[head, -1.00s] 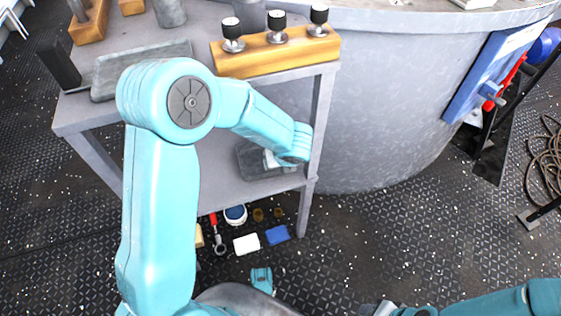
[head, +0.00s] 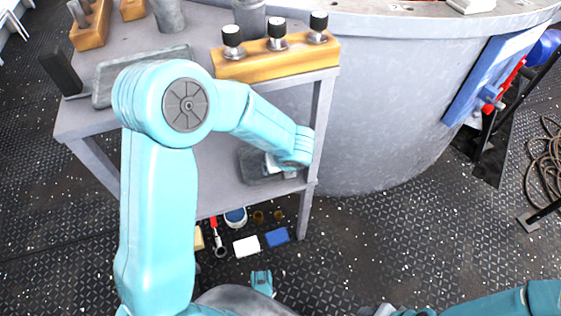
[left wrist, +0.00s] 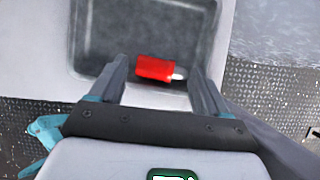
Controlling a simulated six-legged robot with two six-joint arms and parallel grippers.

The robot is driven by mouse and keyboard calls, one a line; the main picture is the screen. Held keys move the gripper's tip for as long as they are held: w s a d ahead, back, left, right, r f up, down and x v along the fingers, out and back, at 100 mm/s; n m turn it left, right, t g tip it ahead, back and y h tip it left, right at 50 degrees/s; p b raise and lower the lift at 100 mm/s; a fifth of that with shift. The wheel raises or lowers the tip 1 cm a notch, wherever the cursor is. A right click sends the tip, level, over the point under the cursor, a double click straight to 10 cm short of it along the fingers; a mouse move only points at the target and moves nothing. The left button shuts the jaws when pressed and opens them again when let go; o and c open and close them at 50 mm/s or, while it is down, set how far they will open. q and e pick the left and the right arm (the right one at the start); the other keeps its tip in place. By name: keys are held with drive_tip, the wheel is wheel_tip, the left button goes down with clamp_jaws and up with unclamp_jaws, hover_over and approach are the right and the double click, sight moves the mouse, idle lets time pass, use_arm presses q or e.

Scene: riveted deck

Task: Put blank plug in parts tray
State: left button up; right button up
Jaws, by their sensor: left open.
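A red plug with a pale tip (left wrist: 152,68), which I take to be the blank plug, shows in the left wrist view at the near edge of a dark grey tray (left wrist: 110,22). I cannot tell whether it rests on the tray floor. The tray is on the lower shelf in the head view (head: 252,165), partly hidden by my left arm. My left gripper (left wrist: 158,73) is open, one finger on each side of the plug. It also shows small at the tray in the head view (head: 280,166). My right gripper (head: 376,310) is low in the head view, cut off by the bottom edge.
The grey shelf unit (head: 210,188) has a top board and legs around the tray. A wooden block with three black-knobbed pieces (head: 277,62) stands above. Small items, including a blue block (head: 277,237) and a white block (head: 246,246), lie on the floor below.

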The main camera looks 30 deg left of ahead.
use_arm(q)
drive_tip(key=p+v, duration=0.3)
drive_tip(key=v, duration=0.7)
drive_tip(key=shift+r, duration=0.35)
